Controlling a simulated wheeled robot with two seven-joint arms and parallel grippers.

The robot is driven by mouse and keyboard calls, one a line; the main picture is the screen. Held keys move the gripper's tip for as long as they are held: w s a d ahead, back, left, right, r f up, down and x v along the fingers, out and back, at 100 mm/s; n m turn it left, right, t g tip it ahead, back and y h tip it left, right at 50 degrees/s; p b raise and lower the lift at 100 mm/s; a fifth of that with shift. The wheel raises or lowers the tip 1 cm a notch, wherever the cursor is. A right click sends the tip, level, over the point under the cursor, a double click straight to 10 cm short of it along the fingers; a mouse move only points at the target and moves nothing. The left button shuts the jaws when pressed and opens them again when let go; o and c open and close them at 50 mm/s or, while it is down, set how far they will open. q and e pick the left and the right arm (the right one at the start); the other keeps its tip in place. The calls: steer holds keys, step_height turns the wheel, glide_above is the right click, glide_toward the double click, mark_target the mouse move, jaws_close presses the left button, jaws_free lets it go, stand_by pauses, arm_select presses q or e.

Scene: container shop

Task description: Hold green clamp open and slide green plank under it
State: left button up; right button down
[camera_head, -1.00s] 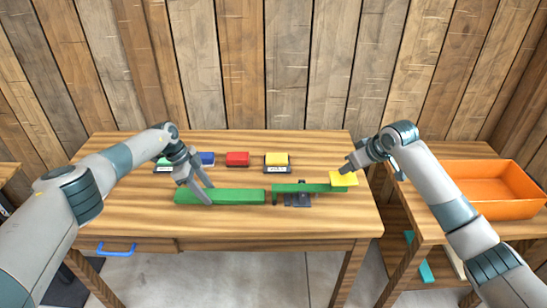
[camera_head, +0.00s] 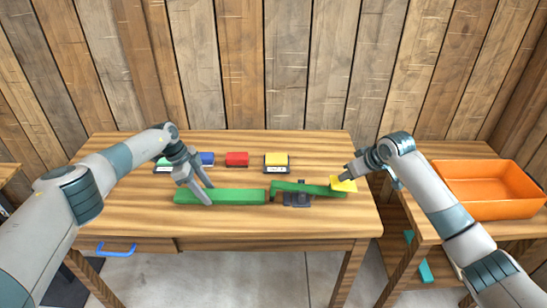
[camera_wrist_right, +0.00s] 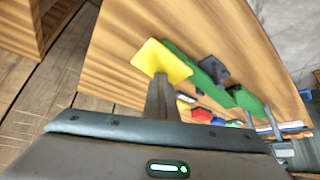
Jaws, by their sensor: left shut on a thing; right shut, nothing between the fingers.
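The green plank (camera_head: 235,196) lies flat on the table, left of the green clamp (camera_head: 310,188). My left gripper (camera_head: 208,198) is shut on the plank near its middle. The clamp's green lever sits on a dark base (camera_head: 297,200) and tilts, right end down and left end raised. The plank's right end is close to the lever's left end; a small gap seems to show. My right gripper (camera_head: 346,178) is shut and empty, its tips on the yellow pad (camera_head: 344,185) at the lever's right end. The pad also shows in the right wrist view (camera_wrist_right: 162,60).
An orange bin (camera_head: 485,200) is on a side table at the right. The table's front strip is clear.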

mark_target(227, 194)
steer(key=shift+s+a+f, duration=0.1)
steer(key=shift+a+f, duration=0.05)
steer(key=shift+f, duration=0.4)
steer(key=shift+s+a+f, duration=0.1)
steer(key=shift+a+f, duration=0.05)
steer(key=shift+f, duration=0.4)
arm_select(q)
steer(key=shift+d, duration=0.25)
arm_select(e)
steer(key=shift+a, duration=0.1)
arm_select(q)
steer(key=shift+d, duration=2.7)
steer(key=shift+d, duration=0.2)
steer(key=shift+f, duration=0.25)
arm_select(e)
steer(key=shift+r, duration=0.2)
arm_select(q)
steer(key=shift+f, duration=0.1)
arm_select(e)
steer(key=shift+w+r, duration=0.15)
steer(key=shift+r, duration=1.05)
step_height(227, 194, up, 6)
steer(key=shift+d+r, duration=0.2)
steer(key=shift+r, duration=0.05)
